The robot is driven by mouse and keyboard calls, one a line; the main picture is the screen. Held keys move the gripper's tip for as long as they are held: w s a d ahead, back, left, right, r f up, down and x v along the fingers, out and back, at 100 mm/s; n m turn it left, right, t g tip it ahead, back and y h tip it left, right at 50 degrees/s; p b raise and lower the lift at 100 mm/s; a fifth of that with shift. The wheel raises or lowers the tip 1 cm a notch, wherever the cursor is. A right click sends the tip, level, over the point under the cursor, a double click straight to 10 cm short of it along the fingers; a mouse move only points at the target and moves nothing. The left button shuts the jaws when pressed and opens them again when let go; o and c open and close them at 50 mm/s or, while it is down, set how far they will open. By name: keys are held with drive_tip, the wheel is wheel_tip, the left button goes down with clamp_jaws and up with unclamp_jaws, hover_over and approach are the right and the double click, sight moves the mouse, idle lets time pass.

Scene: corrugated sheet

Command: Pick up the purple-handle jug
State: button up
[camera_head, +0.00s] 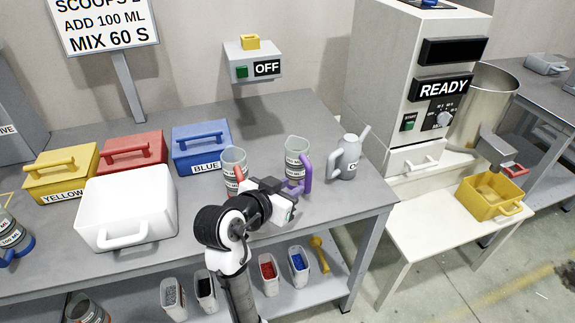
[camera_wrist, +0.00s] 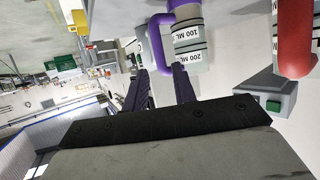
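The purple-handle jug (camera_head: 297,150) stands upright on the grey workbench, a grey measuring cup with its purple handle on the right side. In the wrist view its labelled body (camera_wrist: 190,45) shows at the top, with the handle (camera_wrist: 157,40) to its left. My gripper (camera_head: 289,191) is just in front of the jug, close to its handle. In the wrist view my gripper (camera_wrist: 160,78) is open, its two dark fingers apart. The handle lies just ahead of the gap between the fingertips; I cannot tell whether they touch it.
A red-handle jug (camera_head: 233,161) stands left of the purple one, and a grey pitcher (camera_head: 346,157) stands to its right. A white bin (camera_head: 127,207) and blue (camera_head: 201,147), red (camera_head: 133,152) and yellow (camera_head: 61,172) boxes fill the bench's left side. The bench's right front corner is clear.

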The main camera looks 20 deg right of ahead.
sight(307, 177)
drive_tip(key=x, duration=0.5)
drive_tip(key=shift+w+d+p, duration=0.2)
drive_tip(key=shift+p, duration=0.1)
drive_tip(key=x, duration=0.1)
drive_tip(key=p+x, duration=0.1)
drive_tip(key=x, duration=0.2)
drive_tip(key=shift+w+d+r+p, duration=0.15)
drive_tip(key=shift+w+d+p, duration=0.05)
drive_tip(key=shift+d+p, duration=0.25)
drive_tip(key=shift+w+d+f, duration=0.2)
drive_tip(key=shift+w+d, duration=0.05)
clamp_jaws()
